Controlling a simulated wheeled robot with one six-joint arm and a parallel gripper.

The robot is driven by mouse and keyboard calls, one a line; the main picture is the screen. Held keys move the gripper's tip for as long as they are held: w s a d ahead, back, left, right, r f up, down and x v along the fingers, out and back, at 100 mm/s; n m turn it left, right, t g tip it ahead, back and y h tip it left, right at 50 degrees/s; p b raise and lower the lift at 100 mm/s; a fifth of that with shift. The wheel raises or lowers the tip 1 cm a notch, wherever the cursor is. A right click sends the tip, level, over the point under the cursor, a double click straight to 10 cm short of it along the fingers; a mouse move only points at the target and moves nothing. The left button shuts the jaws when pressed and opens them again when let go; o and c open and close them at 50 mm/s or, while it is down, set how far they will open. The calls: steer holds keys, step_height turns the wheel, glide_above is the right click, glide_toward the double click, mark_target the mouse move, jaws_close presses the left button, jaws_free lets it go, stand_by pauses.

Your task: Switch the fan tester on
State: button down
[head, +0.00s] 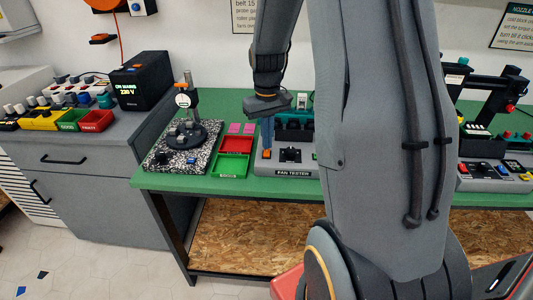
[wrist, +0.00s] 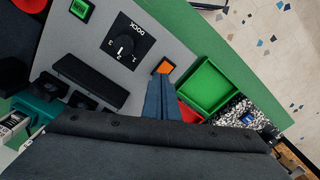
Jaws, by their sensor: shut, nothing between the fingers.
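The fan tester (head: 292,172) is a grey box with a name label on its front, standing on the green bench. Its sloped top also shows in the wrist view (wrist: 155,45), with a dial (wrist: 124,46) marked DOCK, a dark-framed orange square control (wrist: 163,67) and a dark-framed green square (wrist: 81,9). The orange control is at the left end in the head view (head: 267,154). My gripper (head: 267,146) is shut and empty, pointing down with its blue-grey fingertips (wrist: 162,80) right at the orange control. I cannot tell whether they touch it.
Red and green trays (head: 233,166) sit just left of the tester. Further left is a speckled stone plate (head: 150,158) with a dial gauge stand. My arm hides part of the bench to the right, where another device (head: 490,177) stands.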

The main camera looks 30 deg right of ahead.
steer(key=shift+f, duration=0.65)
steer(key=shift+r, duration=0.1)
step_height(320, 180, up, 7)
steer(key=p, duration=0.5)
stand_by(0.6)
stand_by(0.4)
